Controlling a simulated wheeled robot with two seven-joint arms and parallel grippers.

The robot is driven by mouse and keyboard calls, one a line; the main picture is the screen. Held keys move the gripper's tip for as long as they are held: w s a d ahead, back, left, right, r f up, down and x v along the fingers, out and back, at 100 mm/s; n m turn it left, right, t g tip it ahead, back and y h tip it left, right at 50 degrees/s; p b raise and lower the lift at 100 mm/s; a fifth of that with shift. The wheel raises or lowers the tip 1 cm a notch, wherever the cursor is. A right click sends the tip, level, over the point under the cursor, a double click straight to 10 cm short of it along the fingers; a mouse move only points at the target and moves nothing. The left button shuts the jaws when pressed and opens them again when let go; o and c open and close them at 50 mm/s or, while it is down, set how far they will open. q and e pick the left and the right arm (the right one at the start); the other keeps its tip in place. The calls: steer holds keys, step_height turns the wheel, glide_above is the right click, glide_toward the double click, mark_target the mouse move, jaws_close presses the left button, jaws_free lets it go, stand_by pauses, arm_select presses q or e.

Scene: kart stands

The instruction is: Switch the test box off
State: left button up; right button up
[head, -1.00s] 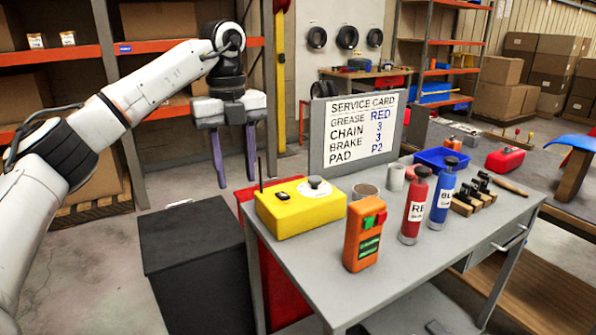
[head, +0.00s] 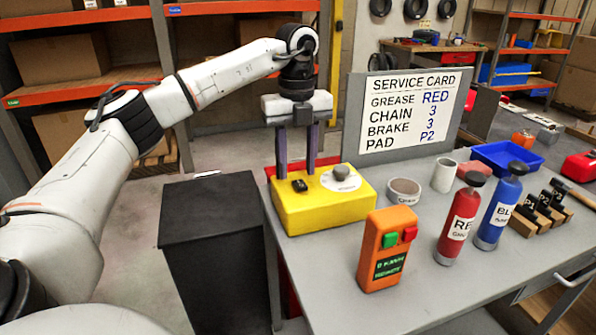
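The test box appears to be the yellow box (head: 315,207) at the left end of the grey table. Its top carries a small black switch (head: 299,186) at the left and a grey knob (head: 341,172) on a white dial at the right. The switch's position is too small to read. My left gripper (head: 297,172) points down at the box's back left edge, fingers apart and empty. Its tips are close to the box's top edge, behind the switch in the picture; I cannot tell whether they touch. My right gripper is not in view.
An orange remote (head: 387,250) with red and green buttons stands in front of the box. A round tin (head: 403,192), red bottle (head: 459,222) and blue bottle (head: 498,212) stand to the right. The service card board (head: 407,112) rises behind. A black cabinet (head: 214,250) stands left.

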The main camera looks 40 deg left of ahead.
arm_select(q)
steer(key=shift+f, duration=0.9)
jaws_close()
steer(key=shift+d+y, duration=0.2)
steer(key=shift+y, duration=0.2)
steer(key=shift+s+d+t+y+b, duration=0.1)
steer(key=shift+d+t+y+b, duration=0.1)
steer(key=shift+t+y+b, duration=0.4)
steer(key=shift+d+y, duration=0.1)
steer(key=shift+y, duration=0.4)
steer(key=shift+r, duration=0.2)
jaws_free()
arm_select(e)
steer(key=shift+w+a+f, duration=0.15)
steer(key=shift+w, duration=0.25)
